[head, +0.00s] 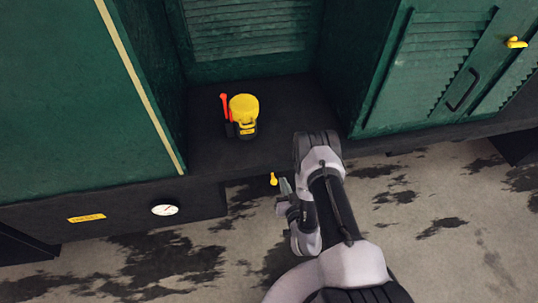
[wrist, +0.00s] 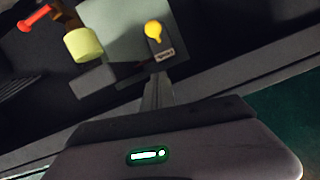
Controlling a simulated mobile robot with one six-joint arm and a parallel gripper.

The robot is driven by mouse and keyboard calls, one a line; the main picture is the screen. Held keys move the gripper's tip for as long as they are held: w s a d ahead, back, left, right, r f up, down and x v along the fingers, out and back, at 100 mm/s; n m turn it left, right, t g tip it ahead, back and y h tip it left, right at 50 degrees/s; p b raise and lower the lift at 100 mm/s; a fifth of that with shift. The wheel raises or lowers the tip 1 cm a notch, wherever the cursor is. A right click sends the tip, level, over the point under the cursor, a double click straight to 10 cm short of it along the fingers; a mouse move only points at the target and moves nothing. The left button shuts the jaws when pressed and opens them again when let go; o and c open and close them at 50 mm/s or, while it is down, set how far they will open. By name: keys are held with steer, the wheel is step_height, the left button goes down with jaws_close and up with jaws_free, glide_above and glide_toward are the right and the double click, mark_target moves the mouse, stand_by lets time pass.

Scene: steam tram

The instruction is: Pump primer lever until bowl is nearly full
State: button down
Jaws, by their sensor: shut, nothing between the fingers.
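In the head view, a small yellow knob (head: 273,179) shows just below the front edge of the dark shelf. My gripper (head: 283,187) is close to its right; I cannot tell whether they touch. In the wrist view, my gripper (wrist: 158,80) is shut and empty, its tips below a yellow knob (wrist: 154,31) on a dark labelled plate. The label is too small to read surely. A pale yellow bowl-like cylinder (wrist: 83,45) and a red handle (wrist: 38,19) are at upper left. I cannot tell which part is the primer lever, nor the bowl's fill level.
A yellow-topped device (head: 243,107) with a red lever (head: 225,105) stands on the dark shelf (head: 280,125). Green cabinets (head: 75,90) flank it. A round gauge (head: 164,210) is on the lower left panel. The stained floor (head: 430,210) is clear at the right.

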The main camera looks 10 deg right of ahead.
steer(key=shift+s+a+r, duration=0.1)
steer(key=shift+s+r, duration=0.05)
steer(key=shift+s, duration=0.35)
steer(key=b, duration=0.3)
glide_above(271, 168)
steer(key=s+d, duration=0.1)
steer(key=s, duration=0.3)
step_height(271, 168, down, 3)
steer(key=f+b, duration=0.1)
steer(key=f, duration=0.2)
steer(key=shift+s+a+f, duration=0.1)
steer(key=shift+a+f, duration=0.1)
